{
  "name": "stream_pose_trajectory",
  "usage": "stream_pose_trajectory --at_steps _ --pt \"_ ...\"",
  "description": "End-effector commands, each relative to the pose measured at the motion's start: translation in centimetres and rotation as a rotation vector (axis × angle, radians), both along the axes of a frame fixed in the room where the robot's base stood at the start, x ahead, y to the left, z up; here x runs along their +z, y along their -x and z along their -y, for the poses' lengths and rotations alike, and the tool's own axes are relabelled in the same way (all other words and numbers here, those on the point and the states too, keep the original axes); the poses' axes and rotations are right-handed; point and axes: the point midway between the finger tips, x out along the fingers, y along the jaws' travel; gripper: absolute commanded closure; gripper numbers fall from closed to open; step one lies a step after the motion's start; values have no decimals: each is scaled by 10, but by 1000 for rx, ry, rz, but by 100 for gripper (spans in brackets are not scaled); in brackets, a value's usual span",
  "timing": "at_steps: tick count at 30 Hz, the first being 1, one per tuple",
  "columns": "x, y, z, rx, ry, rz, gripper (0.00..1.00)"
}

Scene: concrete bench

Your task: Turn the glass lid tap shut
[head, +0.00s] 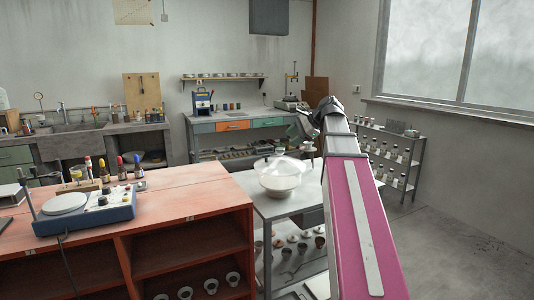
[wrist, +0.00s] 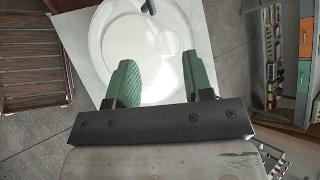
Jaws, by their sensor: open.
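A desiccator-like glass vessel (head: 279,183) with a clear domed lid stands on a pale table just past the orange bench. In the wrist view, the round lid (wrist: 160,28) fills the top centre. A dark blue tap (wrist: 149,7) shows at the top edge, partly cut off, so I cannot tell its setting. My gripper (wrist: 160,66) is open and empty, its two green fingers apart over the near part of the lid. The tap lies beyond the fingertips. In the head view, my gripper (head: 301,128) is above and right of the lid, partly hidden by my arm.
The pale table (head: 307,199) is mostly bare around the vessel. The orange bench (head: 190,192) at left holds a hotplate (head: 88,210) and several dropper bottles. A rack of jars (head: 398,160) stands at right. A workbench with coloured drawers (head: 234,126) is behind.

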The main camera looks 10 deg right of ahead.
Motion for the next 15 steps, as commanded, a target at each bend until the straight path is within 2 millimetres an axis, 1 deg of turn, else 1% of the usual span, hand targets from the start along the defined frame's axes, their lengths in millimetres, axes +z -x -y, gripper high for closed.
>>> stream_pose_trajectory --at_steps 1,3,8,15 --pt "2 0 -10 65 74 53 53" --pt "2 1 -19 165 185 130 53" --pt "7 3 -40 409 429 292 53" --pt "19 9 -67 813 771 487 53"
